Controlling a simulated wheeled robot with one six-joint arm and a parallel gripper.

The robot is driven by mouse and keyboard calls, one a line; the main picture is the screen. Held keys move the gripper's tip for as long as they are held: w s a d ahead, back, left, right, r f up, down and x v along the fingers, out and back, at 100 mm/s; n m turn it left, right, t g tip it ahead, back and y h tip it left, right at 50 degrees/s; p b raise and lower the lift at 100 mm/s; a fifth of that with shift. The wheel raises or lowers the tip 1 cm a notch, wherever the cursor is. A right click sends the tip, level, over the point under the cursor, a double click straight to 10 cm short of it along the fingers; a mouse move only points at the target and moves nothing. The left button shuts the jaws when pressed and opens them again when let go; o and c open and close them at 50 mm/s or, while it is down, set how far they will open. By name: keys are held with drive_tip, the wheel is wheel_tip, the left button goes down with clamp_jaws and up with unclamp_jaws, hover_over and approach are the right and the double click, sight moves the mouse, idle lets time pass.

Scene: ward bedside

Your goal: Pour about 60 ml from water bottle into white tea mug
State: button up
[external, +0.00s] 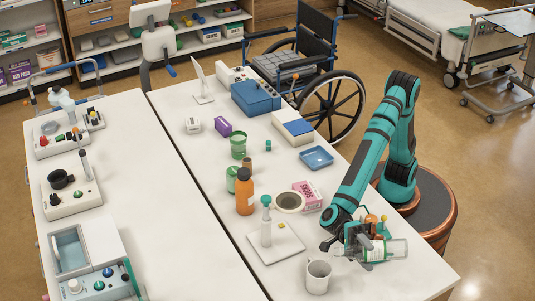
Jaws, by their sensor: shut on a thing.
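The white tea mug (317,279) stands upright near the front right part of the white table. My gripper (364,245) is just above and to the right of the mug, low over the table. It is shut on the clear water bottle (394,250), which lies nearly horizontal in it. The bottle's narrow end points left toward the mug and its wide base points right. I cannot tell whether any water is flowing or how much is in the mug.
An orange bottle (244,192), a round bowl (289,202), a pink box (307,195) and a white stand with a green-topped post (267,236) are left of and behind the mug. A blue tray (317,157) lies further back.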

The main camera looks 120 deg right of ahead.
drive_tip(key=shift+r, duration=0.15)
drive_tip(key=shift+s+a+r+n+g, duration=0.1)
drive_tip(key=shift+r+n+g, duration=0.3)
drive_tip(key=shift+r+n, duration=0.4)
drive_tip(key=shift+s+f+n+h, duration=0.1)
drive_tip(key=shift+n+h, duration=0.4)
drive_tip(key=shift+n, duration=0.2)
drive_tip(key=shift+n+g, duration=0.3)
drive_tip(key=shift+n, duration=0.3)
drive_tip(key=shift+r, duration=0.2)
